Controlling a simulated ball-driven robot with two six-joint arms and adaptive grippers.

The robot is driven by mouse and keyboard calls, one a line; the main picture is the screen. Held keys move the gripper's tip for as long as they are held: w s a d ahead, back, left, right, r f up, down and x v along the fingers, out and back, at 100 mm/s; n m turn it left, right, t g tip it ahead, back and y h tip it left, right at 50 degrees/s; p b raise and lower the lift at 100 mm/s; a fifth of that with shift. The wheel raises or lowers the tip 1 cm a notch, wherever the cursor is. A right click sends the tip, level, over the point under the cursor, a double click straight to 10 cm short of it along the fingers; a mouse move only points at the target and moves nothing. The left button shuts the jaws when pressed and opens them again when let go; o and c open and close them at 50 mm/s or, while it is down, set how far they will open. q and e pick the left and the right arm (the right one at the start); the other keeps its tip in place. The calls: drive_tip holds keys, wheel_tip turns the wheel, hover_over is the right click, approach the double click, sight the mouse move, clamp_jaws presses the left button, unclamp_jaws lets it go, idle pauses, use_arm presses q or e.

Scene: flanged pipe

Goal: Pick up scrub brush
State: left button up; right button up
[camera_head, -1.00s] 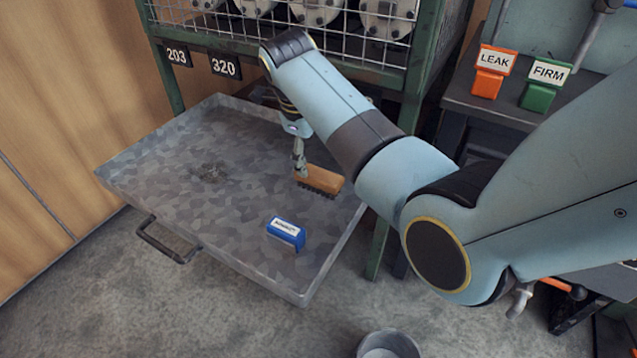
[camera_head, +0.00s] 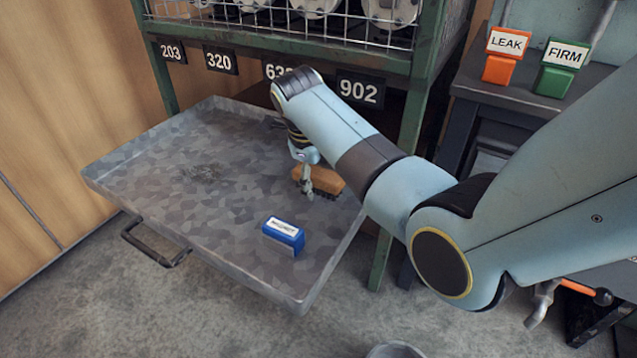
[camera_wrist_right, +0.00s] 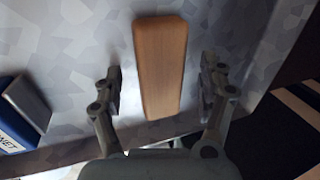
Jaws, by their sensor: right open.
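The scrub brush (camera_head: 325,181) has a wooden back and dark bristles and lies in the grey metal tray, near its right side. In the right wrist view, the brush (camera_wrist_right: 160,66) shows as a long wooden block between the two fingers. My right gripper (camera_head: 306,190) is at the brush, and part of the brush is hidden behind it. In the right wrist view, my right gripper (camera_wrist_right: 161,88) is open, with one finger on each side of the brush and a visible gap on both sides. My left gripper is not in view.
The grey tray (camera_head: 150,215) holds a blue labelled block (camera_head: 284,235) in front of the brush. A green-framed wire rack (camera_head: 425,60) stands behind. Orange LEAK (camera_head: 503,55) and green FIRM (camera_head: 560,68) blocks sit at the right. The tray's left part is clear.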

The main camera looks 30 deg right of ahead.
drive_tip(key=shift+c, duration=0.3)
drive_tip(key=c, duration=1.3)
drive_tip(key=shift+r, duration=0.2)
